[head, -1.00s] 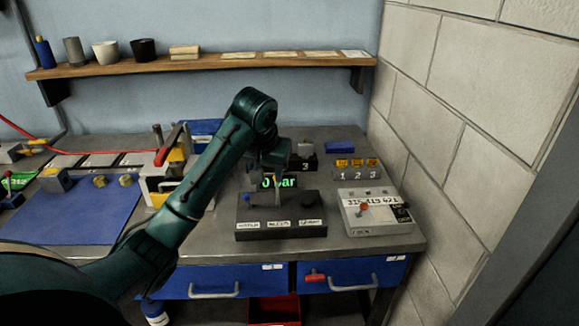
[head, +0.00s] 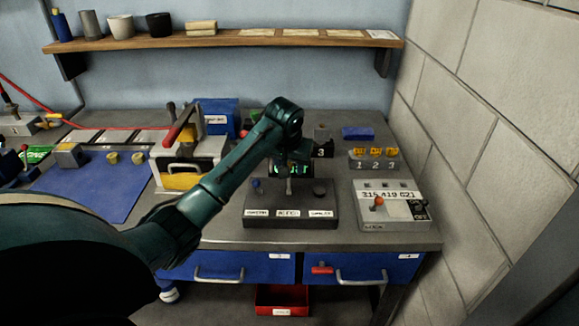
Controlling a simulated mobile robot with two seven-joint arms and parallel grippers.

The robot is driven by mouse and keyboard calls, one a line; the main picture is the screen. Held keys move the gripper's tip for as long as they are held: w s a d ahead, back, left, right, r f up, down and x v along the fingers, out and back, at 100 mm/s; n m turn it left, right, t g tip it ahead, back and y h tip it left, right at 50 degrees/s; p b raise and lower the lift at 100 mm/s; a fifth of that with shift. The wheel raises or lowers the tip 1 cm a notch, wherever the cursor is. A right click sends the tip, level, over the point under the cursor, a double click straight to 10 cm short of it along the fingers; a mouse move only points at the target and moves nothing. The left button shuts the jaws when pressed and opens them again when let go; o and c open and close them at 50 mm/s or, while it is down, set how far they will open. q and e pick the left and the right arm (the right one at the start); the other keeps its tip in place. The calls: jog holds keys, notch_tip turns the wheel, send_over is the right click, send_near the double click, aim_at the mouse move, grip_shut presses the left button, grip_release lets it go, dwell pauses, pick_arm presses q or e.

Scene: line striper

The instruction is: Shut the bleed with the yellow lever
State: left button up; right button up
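A dark control block (head: 265,213) with three white labels on its front stands on the bench, right of centre. A blue knob (head: 256,185) is at its left and a dark round knob (head: 320,188) at its right. My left gripper (head: 289,184) points down over the middle of the block, above the middle label (head: 289,213). It hides what is there, so I cannot make out a yellow lever or any contact. Its fingers are too small and dark to tell open from shut. My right gripper is not in view.
A grey number box (head: 392,215) with an orange-tipped lever stands right of the block. A white and yellow box with a red handle (head: 180,122) stands left, beside a blue mat (head: 95,195). Grey bench shows between block and number box. A block wall (head: 500,130) bounds the right.

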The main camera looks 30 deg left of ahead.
pick_arm(q)
jog(key=shift+x, duration=0.95)
jog(key=shift+c, duration=0.2)
grip_shut()
